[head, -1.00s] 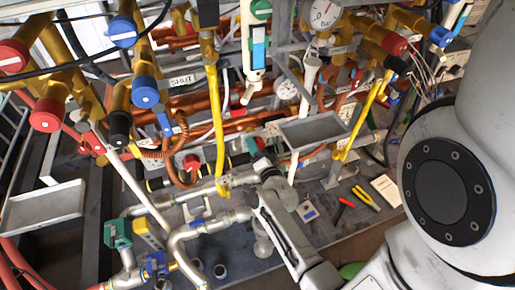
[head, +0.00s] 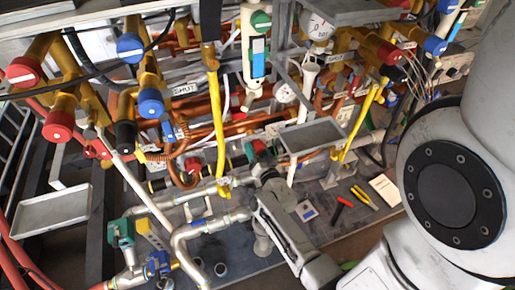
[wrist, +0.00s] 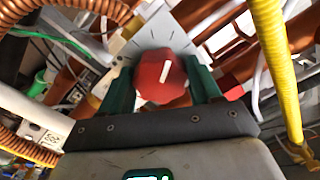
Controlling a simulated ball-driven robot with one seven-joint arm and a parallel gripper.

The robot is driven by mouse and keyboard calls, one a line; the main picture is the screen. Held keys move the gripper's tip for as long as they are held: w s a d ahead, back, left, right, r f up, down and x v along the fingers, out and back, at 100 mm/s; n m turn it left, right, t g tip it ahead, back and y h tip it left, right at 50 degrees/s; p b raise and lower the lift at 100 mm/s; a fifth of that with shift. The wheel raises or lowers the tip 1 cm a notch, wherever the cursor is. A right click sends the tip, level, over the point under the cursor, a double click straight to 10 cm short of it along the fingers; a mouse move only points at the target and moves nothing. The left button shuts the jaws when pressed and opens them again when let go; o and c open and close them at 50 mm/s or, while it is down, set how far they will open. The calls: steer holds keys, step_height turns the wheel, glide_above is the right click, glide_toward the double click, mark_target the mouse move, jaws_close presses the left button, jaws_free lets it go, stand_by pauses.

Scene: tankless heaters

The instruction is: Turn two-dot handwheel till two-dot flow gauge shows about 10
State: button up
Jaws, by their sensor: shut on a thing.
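A red handwheel (wrist: 162,76) with a white pointer line sits between the green fingers of my gripper (wrist: 160,88) in the wrist view. The fingers are shut on its sides, and the line stands nearly upright, leaning slightly right. A pale plate with dark tick marks (wrist: 160,32) lies behind it. In the head view the red handwheel (head: 258,147) shows small at the tip of my gripper (head: 255,153). A round white gauge (head: 318,27) stands at the top, and a smaller one (head: 286,93) sits lower. Their readings and any dot marks are too small to tell.
A grey tray (head: 318,147) stands just right of my gripper. A yellow hose (head: 218,120) hangs close on its left; a yellow hose (wrist: 280,70) is also near in the wrist view. Red and blue valve knobs (head: 58,124) crowd the upper left. Tools (head: 362,197) lie on the floor.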

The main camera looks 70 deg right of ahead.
steer(key=shift+f+n+p, duration=0.1)
steer(key=shift+n+p, duration=0.25)
steer(key=shift+n, duration=0.65)
steer(key=o, duration=1)
steer(key=shift+a, duration=0.1)
steer(key=v, duration=1)
steer(key=shift+s+a, duration=0.2)
steer(key=shift+s, duration=0.1)
steer(key=shift+w, duration=0.1)
